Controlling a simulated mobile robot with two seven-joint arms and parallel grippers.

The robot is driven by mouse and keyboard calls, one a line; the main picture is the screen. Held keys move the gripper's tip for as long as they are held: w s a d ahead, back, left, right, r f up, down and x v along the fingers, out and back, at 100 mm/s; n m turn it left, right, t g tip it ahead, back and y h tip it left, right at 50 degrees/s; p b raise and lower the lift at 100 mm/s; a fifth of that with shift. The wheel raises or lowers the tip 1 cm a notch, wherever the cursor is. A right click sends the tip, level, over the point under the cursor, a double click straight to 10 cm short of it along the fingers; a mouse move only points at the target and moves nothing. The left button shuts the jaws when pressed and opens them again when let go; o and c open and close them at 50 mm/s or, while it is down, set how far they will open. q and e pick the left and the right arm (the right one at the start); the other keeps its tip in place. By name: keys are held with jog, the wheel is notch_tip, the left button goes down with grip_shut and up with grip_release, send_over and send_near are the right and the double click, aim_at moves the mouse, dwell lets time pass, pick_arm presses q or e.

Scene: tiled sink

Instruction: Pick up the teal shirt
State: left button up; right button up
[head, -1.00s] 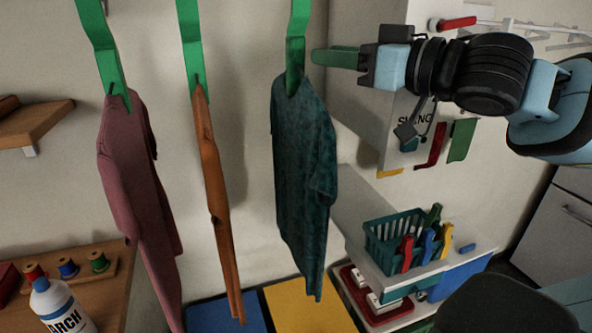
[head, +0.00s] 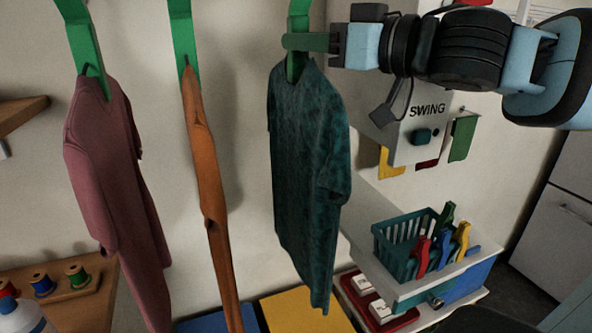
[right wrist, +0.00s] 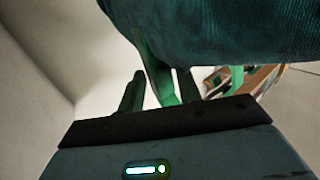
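The teal shirt (head: 305,165) hangs from a green hanger strap (head: 298,25) in the head view, right of the orange and mauve garments. My right gripper (head: 297,42) comes in from the right at the height of the shirt's collar, its fingers at the strap. In the right wrist view the two dark green fingers (right wrist: 158,92) stand apart with the green strap (right wrist: 157,65) between them. The gripper looks open around it. The shirt (right wrist: 225,30) fills the top of that view. The left gripper is not in view.
The orange garment (head: 208,180) and the mauve garment (head: 112,185) hang to the left. A box marked SWING (head: 415,140) is close behind my right arm. A teal basket (head: 388,250) with coloured clips stands lower right. Thread spools (head: 42,284) sit lower left.

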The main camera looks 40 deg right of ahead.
jog(key=shift+c, duration=0.2)
grip_shut()
